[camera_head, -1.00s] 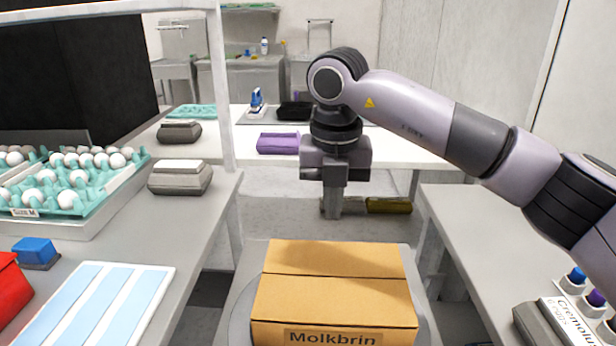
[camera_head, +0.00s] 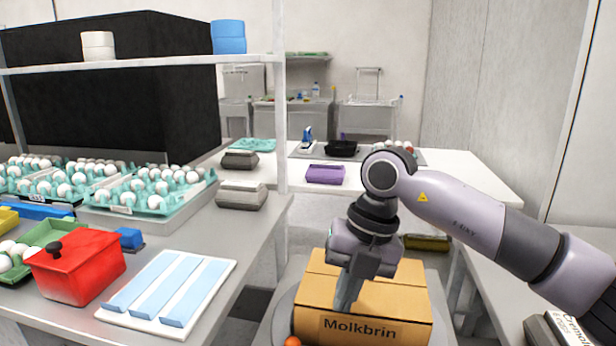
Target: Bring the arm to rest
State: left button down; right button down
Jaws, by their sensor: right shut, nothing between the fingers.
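My right arm comes in from the right in the head view. Its gripper (camera_head: 344,294) points down, shut and empty, in front of the closed cardboard box (camera_head: 402,298) marked "Molkbrin". The gripper hides part of the box's top and left side. I cannot tell whether the fingers touch the box. My left gripper is not in view.
On the left table are egg trays (camera_head: 150,199), a red lidded pot (camera_head: 78,268), a blue-striped white board (camera_head: 168,292) and a grey carton (camera_head: 241,195). A shelf (camera_head: 150,64) stands above. A purple carton (camera_head: 325,174) lies on the back table.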

jog(key=s+a+g+y+p, duration=0.2)
jog(key=s+a+g+y, duration=0.2)
jog(key=s+a+y, duration=0.7)
jog(key=w+d+m+t+y+p, duration=0.1)
jog(key=w+d+m+t+y, duration=0.2)
jog(key=m+t, duration=0.5)
jog(key=w+d+m+t+y+p, duration=0.1)
jog(key=w+d+m+t+y, duration=0.25)
jog(key=m+t, duration=0.5)
jog(key=d+f+m+t+h, duration=0.6)
jog(key=d+f+m+h, duration=0.1)
jog(key=f+m+h, duration=0.25)
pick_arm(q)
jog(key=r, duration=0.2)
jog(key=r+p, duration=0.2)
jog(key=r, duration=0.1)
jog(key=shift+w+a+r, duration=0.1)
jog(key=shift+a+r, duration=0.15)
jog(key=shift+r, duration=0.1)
pick_arm(e)
jog(key=s+d+f+m+g+h, duration=0.3)
jog(key=s+d+f+h, duration=0.1)
jog(key=s+d+f, duration=0.2)
jog(key=s+d+f+m+g+h, duration=0.3)
jog(key=s+d+f, duration=0.3)
jog(key=s+f, duration=0.3)
notch_tip(320, 180, down, 3)
jog(key=shift+d+r+m+g+h, duration=0.2)
jog(key=shift+m+g+h, duration=0.2)
jog(key=shift+g+h, duration=0.45)
